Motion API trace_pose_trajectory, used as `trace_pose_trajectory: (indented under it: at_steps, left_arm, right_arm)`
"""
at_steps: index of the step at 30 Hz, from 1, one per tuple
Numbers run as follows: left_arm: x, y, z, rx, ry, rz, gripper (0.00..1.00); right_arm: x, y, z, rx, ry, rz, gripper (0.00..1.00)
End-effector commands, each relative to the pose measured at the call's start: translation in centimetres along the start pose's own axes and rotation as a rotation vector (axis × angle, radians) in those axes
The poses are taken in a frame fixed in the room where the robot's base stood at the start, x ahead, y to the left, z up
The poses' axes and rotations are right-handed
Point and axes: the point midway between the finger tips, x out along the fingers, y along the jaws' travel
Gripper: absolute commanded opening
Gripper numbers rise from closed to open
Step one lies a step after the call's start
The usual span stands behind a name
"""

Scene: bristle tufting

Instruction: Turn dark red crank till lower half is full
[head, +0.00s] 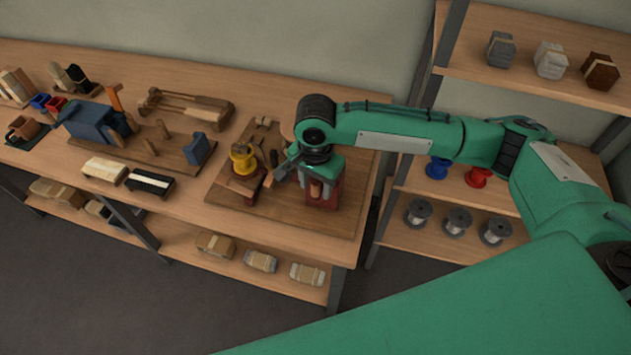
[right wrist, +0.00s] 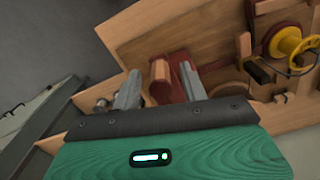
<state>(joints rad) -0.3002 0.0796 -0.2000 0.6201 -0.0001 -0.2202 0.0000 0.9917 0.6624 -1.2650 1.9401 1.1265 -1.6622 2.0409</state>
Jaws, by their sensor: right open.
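The dark red crank stand (head: 329,196) is at the right of a wooden board on the bench, partly hidden under my right gripper (head: 303,174). A wooden grip (head: 316,188) shows in front of it. In the right wrist view my right gripper (right wrist: 160,88) is open, with its two grey fingers on either side of the wooden grip (right wrist: 160,72). I cannot tell whether either finger touches it. Dark red parts (right wrist: 180,68) show behind the grip. A yellow spool (head: 243,160) stands to the left on a dark red and wood stand. My left gripper is not in view.
The wooden board (head: 285,222) has bare room at its front. Left of it are a fixture with a blue block (head: 88,122), brushes (head: 150,181) and small trays. A shelf with wire spools (head: 458,222) stands at the right.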

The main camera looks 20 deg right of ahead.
Motion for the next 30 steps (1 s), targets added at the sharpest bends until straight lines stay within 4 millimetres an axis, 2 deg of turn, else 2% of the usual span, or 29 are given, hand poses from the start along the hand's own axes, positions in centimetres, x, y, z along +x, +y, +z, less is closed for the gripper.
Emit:
trace_pose_trajectory:
  at_steps: [3, 10, 20, 26, 30]
  left_arm:
    - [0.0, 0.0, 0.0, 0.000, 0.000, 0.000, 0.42]
    - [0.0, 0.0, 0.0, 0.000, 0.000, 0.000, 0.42]
    - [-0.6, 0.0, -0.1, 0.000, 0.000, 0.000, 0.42]
    - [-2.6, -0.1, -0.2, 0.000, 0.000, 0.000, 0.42]
    - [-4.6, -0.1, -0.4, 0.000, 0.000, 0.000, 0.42]
  right_arm:
    - [0.0, 0.0, 0.0, 0.000, 0.000, 0.000, 0.44]
    - [0.0, 0.0, 0.0, 0.000, 0.000, 0.000, 0.00]
    - [-0.3, 0.2, -0.1, -0.020, -0.001, 0.001, 0.00]
    - [-0.6, 1.0, -0.3, -0.104, -0.002, 0.002, 0.00]
    - [-0.7, 1.9, -0.6, -0.206, -0.004, 0.004, 0.00]
